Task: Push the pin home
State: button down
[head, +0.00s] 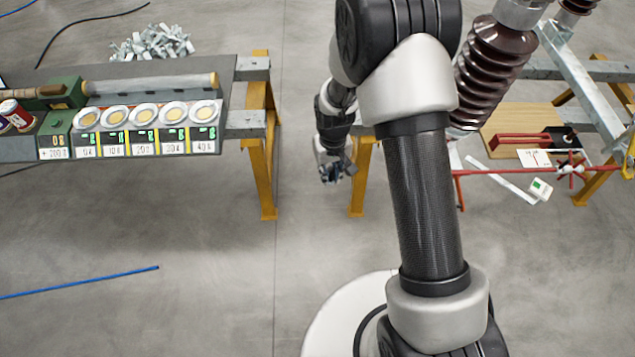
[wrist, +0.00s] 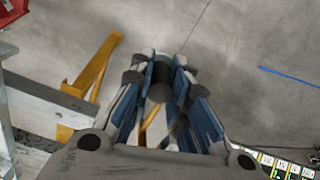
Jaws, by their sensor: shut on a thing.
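My gripper (head: 335,170) hangs over the bare floor in the gap between the left bench and the frame on the right. In the wrist view my gripper (wrist: 160,66) is shut, its blue-padded fingers on either side of a short dark grey cylinder (wrist: 159,90), which looks like the pin. It is seen nearly end-on, and the rest of it is hidden between the fingers. In the head view it is too small to make out. No hole for the pin can be made out; the gripper is apart from both bench and frame.
A brown ribbed insulator (head: 490,65), a red rod (head: 500,172) and a wooden board (head: 510,118) are right. A blue rod (head: 80,282) lies on the floor.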

jog(key=w+d+b, duration=0.2)
jog(key=w+d, duration=0.2)
jog(key=d, duration=1)
jog(key=w+d+b, duration=0.3)
jog(key=w+d, duration=0.1)
jog(key=d, duration=1.1)
jog(key=shift+s+a+f+b, duration=0.1)
jog(key=shift+f+b, duration=0.6)
jog(key=shift+f, duration=0.35)
jog(key=shift+s+f+b, duration=0.1)
jog(key=shift+f+b, duration=0.55)
jog(key=shift+f, duration=0.4)
jog(key=shift+f, duration=0.1)
jog(key=shift+f+b, duration=1.55)
jog(key=shift+f, duration=0.7)
jog(key=shift+f, duration=0.15)
jog(key=c, duration=1.4)
grip_release()
jog(key=shift+c, duration=0.2)
